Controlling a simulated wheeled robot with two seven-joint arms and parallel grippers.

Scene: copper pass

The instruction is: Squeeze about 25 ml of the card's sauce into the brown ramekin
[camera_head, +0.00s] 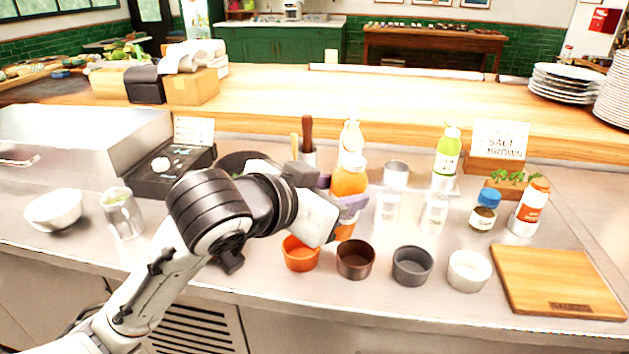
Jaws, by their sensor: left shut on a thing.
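My left gripper (348,208) is shut on an orange squeeze bottle (350,181) with a whitish top. The bottle stands upright, cap up, and the gripper hides part of its lower half. Its base shows just behind the brown ramekin (355,260); I cannot tell whether it touches the counter. The ramekin's dark inside shows no clear sauce. A card (500,142) at the back right reads "SALT" and "BROWN"; its other writing is too small to tell. My right gripper is not in view.
An orange ramekin (300,253) is left of the brown one; grey (412,266) and white (469,271) ones are right. A green bottle (447,153), a blue-capped jar (485,211) and an orange-capped bottle (530,207) stand behind. A wooden board (555,280) lies front right.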

